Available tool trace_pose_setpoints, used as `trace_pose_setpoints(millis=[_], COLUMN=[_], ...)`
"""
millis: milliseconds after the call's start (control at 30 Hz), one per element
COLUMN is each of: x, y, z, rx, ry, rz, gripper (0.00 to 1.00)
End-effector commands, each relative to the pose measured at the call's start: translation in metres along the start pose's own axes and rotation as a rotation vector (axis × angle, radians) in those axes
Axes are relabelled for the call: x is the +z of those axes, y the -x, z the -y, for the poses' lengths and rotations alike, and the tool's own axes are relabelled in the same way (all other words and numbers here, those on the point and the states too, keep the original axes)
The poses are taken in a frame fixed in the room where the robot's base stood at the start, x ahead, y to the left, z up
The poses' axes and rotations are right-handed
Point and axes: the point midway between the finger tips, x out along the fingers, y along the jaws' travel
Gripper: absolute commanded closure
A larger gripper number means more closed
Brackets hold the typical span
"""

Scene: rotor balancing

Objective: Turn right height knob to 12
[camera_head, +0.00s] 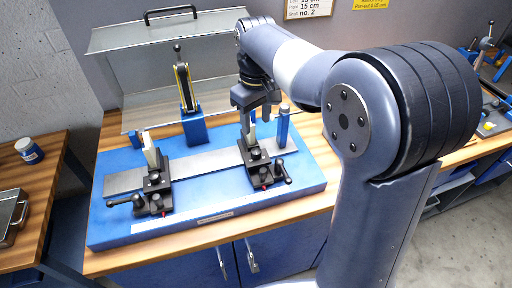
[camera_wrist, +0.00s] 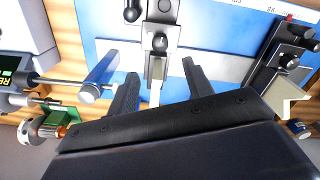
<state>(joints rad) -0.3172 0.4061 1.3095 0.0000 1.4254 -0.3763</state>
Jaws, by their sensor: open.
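The right stand (camera_head: 257,168) is a black block with a pale upright support, on the right of the blue base (camera_head: 215,205). A small round black knob (camera_wrist: 160,41) shows on this stand in the wrist view; I take it as the height knob, and its scale is not readable. My gripper (camera_head: 250,112) is over the right stand, pointing down, open. In the wrist view my gripper (camera_wrist: 160,78) has its fingers either side of the pale support (camera_wrist: 155,92), with the knob just beyond the fingertips. Contact with the knob is not visible.
The left stand (camera_head: 152,190) is on the same base. A blue post (camera_head: 283,130) stands close to the right of my gripper. A blue upright with a black-yellow arm (camera_head: 188,105) and a raised clear cover (camera_head: 160,50) are behind. A side table (camera_head: 45,160) holds a jar (camera_head: 29,150).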

Motion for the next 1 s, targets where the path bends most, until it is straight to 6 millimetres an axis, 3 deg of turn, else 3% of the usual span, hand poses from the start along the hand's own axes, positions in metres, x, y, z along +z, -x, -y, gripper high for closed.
trace_pose_setpoints(millis=[167,600,1000], x=[0.001,0.0,0.0], y=[-0.019,-0.095,-0.107], z=[0.0,0.0,0.0], rx=[-0.001,-0.001,0.0], ry=[0.007,0.005,0.004], rz=[0.004,0.003,0.001], gripper=[0.51,0.51,0.51])
